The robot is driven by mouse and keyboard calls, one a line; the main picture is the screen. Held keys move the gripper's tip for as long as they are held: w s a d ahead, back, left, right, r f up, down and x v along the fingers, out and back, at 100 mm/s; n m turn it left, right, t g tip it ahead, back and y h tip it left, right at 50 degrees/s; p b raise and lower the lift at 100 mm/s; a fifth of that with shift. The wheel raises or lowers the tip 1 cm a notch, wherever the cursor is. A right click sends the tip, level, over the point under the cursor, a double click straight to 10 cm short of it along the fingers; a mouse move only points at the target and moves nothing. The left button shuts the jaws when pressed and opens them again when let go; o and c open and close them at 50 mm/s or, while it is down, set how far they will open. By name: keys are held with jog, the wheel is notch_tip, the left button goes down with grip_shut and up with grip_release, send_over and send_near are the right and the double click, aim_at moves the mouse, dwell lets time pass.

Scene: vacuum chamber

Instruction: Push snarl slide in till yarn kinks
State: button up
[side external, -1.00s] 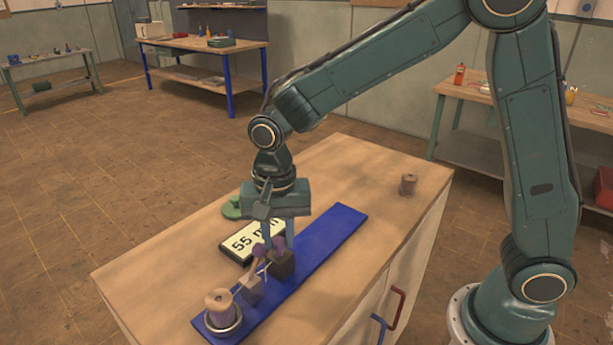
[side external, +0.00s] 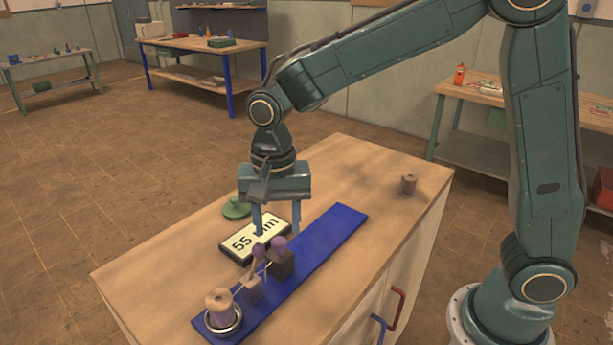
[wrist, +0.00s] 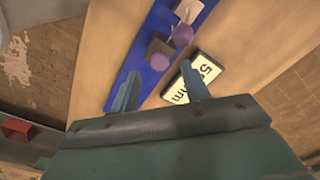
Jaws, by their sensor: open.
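A blue base strip (side external: 330,237) lies along the wooden bench top. On it stand a dark block (side external: 282,266) and a lighter block (side external: 252,290), with two purple knobs (side external: 279,243) by them and a thin pale yarn line between. A spool (side external: 219,302) sits in a metal ring at the strip's near end. The wrist view also shows a purple knob (wrist: 159,62) beside the dark block. My gripper (side external: 277,232) is open and empty, fingers pointing down, above the strip and the display, behind the knobs. Which part is the snarl slide I cannot tell.
A display reading "55 mm" (side external: 243,242) lies beside the strip, with a green round piece (side external: 236,208) behind it. The bench top between that spool and the strip is clear.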

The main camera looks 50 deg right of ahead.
notch_tip(320, 180, up, 11)
jog(key=shift+f, duration=0.2)
dwell(0.5)
jog(key=s+d+n+t, duration=0.2)
jog(key=s+d+n, duration=0.2)
jog(key=s+d, duration=0.3)
jog(key=s+d+n+t, duration=0.3)
jog(key=s+d+n, duration=0.2)
jog(key=s, duration=0.7)
jog(key=shift+s+d+f+t, duration=0.3)
jog(key=shift+s+d, duration=0.05)
jog(key=shift+d, duration=0.65)
